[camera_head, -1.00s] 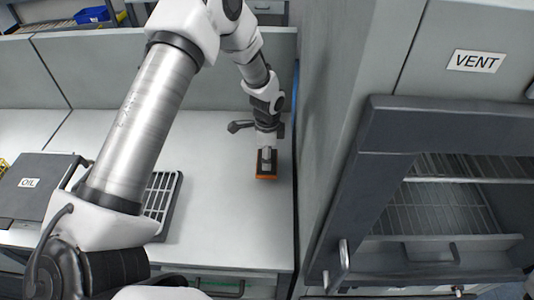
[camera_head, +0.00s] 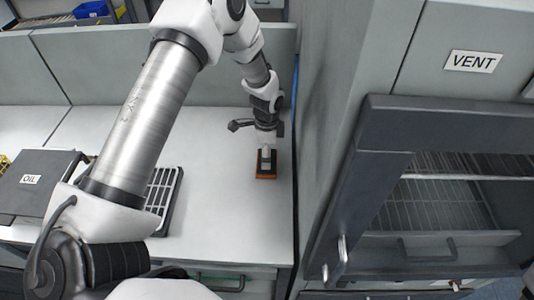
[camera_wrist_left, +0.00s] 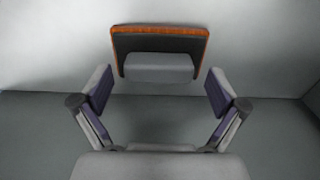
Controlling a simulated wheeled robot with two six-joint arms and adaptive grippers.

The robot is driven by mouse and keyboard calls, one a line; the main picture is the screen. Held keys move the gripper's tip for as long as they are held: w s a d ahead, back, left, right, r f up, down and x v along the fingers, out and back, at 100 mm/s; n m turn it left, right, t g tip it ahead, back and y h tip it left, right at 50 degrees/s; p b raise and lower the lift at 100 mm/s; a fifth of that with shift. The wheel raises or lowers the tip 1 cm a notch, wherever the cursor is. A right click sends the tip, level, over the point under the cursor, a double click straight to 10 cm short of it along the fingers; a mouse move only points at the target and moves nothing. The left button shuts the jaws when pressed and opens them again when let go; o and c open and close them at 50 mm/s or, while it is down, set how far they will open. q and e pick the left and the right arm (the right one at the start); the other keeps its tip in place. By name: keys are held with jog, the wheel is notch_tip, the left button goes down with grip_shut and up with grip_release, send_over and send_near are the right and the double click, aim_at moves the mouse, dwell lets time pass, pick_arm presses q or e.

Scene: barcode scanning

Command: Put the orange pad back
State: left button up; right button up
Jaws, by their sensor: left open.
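The orange pad (camera_head: 266,177) lies on the white counter near its right end. It has an orange edge, a dark top and a grey block-shaped handle. In the left wrist view the pad (camera_wrist_left: 160,33) lies ahead of my left gripper (camera_wrist_left: 162,90), with its grey handle (camera_wrist_left: 158,68) facing the space between the fingers. The left fingers are spread wide and touch nothing that I can see. In the head view my left gripper (camera_head: 266,150) is just above the pad and partly hides it. My right gripper is not in view.
A black slotted rack (camera_head: 172,200) and a dark box marked OIL (camera_head: 32,181) stand on the counter (camera_head: 225,215) to the left. A grey cabinet wall bounds the counter on the right, beside the VENT oven (camera_head: 440,200). Counter around the pad is clear.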

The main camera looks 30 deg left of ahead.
pick_arm(q)
notch_tip(320, 180, up, 11)
jog(key=b, duration=0.3)
jog(key=shift+r, duration=0.15)
jog(key=shift+s, duration=0.1)
